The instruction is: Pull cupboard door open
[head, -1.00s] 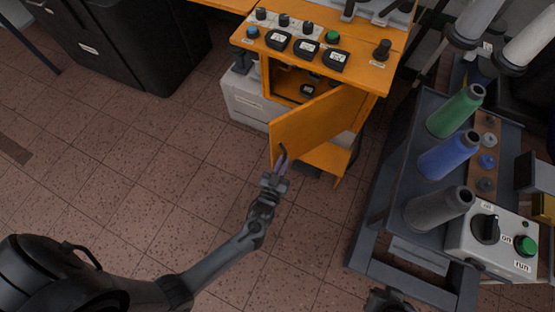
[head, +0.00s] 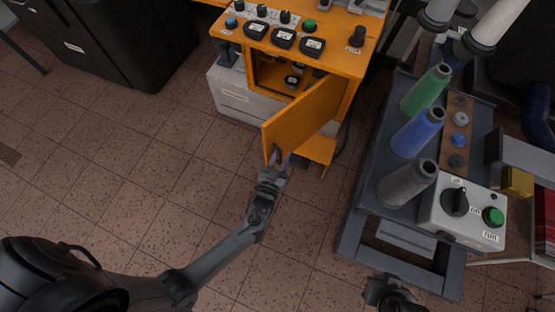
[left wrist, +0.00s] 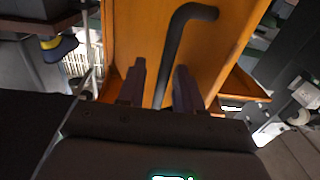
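The orange cupboard door (head: 300,117) stands part open on the orange cabinet (head: 345,58), its free edge swung out toward me. Its dark bar handle (left wrist: 172,50) is near that free edge. My left gripper (head: 278,162) is at the handle in the head view. In the left wrist view, the left gripper's two fingers (left wrist: 160,88) are apart, with the handle running between them and gaps visible. My right gripper (head: 390,290) is at the bottom edge of the head view, far from the door; its fingers are not clear.
A grey cart (head: 372,215) with green, blue and grey cones and a control box (head: 462,213) stands to the right of the door. A black cabinet (head: 100,45) is at the back left. The tiled floor (head: 150,160) left of the door is clear.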

